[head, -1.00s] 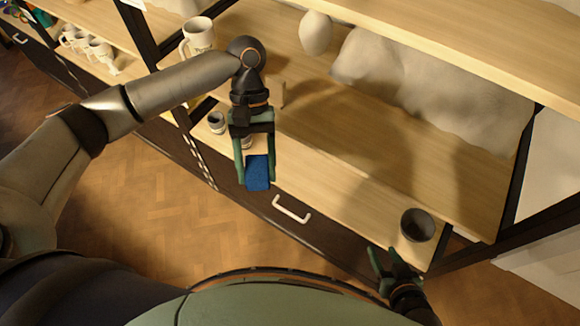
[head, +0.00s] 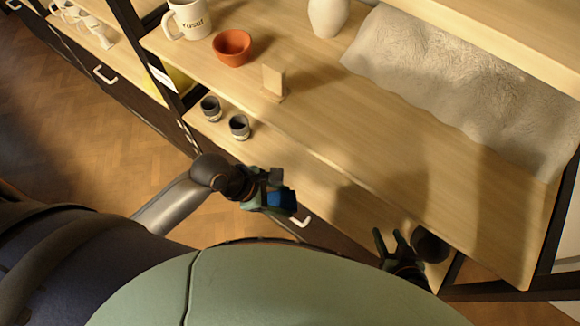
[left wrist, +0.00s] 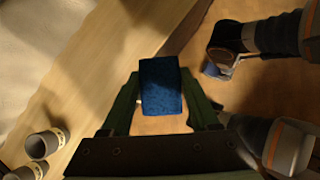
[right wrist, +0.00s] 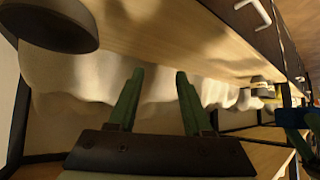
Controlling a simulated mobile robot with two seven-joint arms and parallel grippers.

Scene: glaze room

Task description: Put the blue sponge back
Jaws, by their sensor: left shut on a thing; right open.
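The blue sponge (head: 284,199) is between the fingers of my left gripper (head: 278,202), which is shut on it. In the left wrist view the sponge (left wrist: 161,86) shows as a blue block between the green fingers, clear of any surface. In the head view they are in front of the shelf unit's front edge, beside a white drawer handle (head: 301,220). My right gripper (head: 392,243) is open, close to a dark round pot (head: 430,245) at the shelf's right end. In the right wrist view its fingers (right wrist: 155,98) are apart with nothing between them.
The wooden shelf (head: 420,150) bears a white mug (head: 187,19), an orange bowl (head: 232,48), a small wooden block (head: 273,80), a pale vase (head: 328,16) and a crumpled pale sheet (head: 460,85). Two dark cups (head: 239,127) stand on the level below. The shelf's middle is clear.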

